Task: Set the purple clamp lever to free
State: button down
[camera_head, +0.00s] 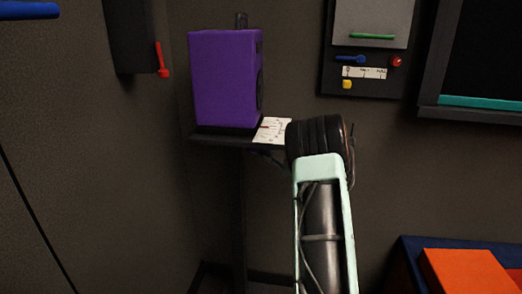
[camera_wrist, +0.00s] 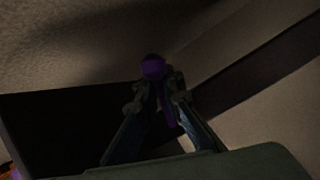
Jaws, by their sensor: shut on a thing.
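The purple clamp lever (camera_wrist: 153,68) shows in the wrist view, with a round knob and a thin stem running down between my fingers. My gripper (camera_wrist: 156,90) is shut on it, one finger on each side just below the knob. In the head view my arm's dark wrist part hides the gripper and the lever. A white card with markings and a small red mark (camera_head: 272,130) lies on the small stand (camera_head: 228,142), just left of my arm. The card's lettering is too small to read.
A large purple box (camera_head: 224,79) stands on the stand. A wall panel (camera_head: 391,86) with blue, red and yellow controls is at upper right. A red lever (camera_head: 161,60) hangs at left. An orange block (camera_head: 466,274) lies at lower right.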

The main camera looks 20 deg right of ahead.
jog(key=shift+d, duration=0.25)
jog(key=s+a+f+m+g+p, duration=0.2)
jog(key=m+g+p, duration=0.4)
jog(key=p, duration=1.4)
jog(key=shift+s+a+f+m, duration=0.3)
jog(key=shift+s+f+m, duration=0.6)
jog(key=shift+s+m, duration=0.6)
jog(key=shift+w+f+m+g, duration=0.1)
jog(key=shift+m+g, duration=0.2)
jog(key=c, duration=2)
grip_release()
jog(key=shift+c, duration=0.2)
jog(key=v, duration=1.2)
